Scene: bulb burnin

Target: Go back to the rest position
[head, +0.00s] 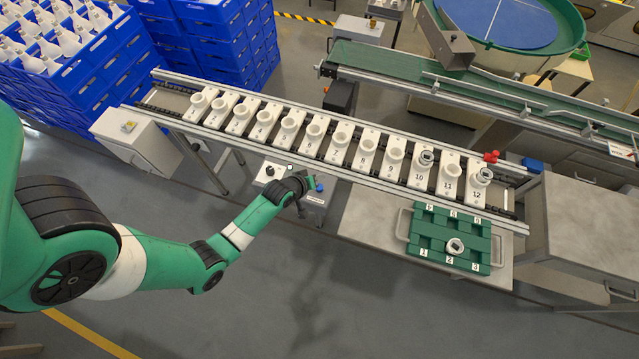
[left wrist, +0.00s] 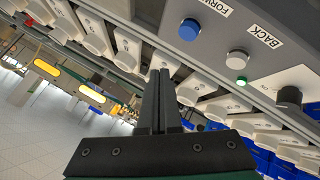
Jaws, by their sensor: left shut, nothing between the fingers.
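My left arm reaches in from the left in the head view. Its gripper (head: 306,180) is over the control box (head: 316,200) in front of the conveyor. In the left wrist view the two dark fingers (left wrist: 160,90) are pressed together with nothing between them. The fingers look apart from these buttons. My right gripper is in neither view.
A conveyor (head: 236,150) carries a row of numbered white socket blocks; blocks 10 and 12 hold round-topped pieces. A green tray (head: 432,244) at lower right holds one piece at slot 2. Blue crates (head: 100,80) stand at upper left. Open floor (head: 330,290) lies in front.

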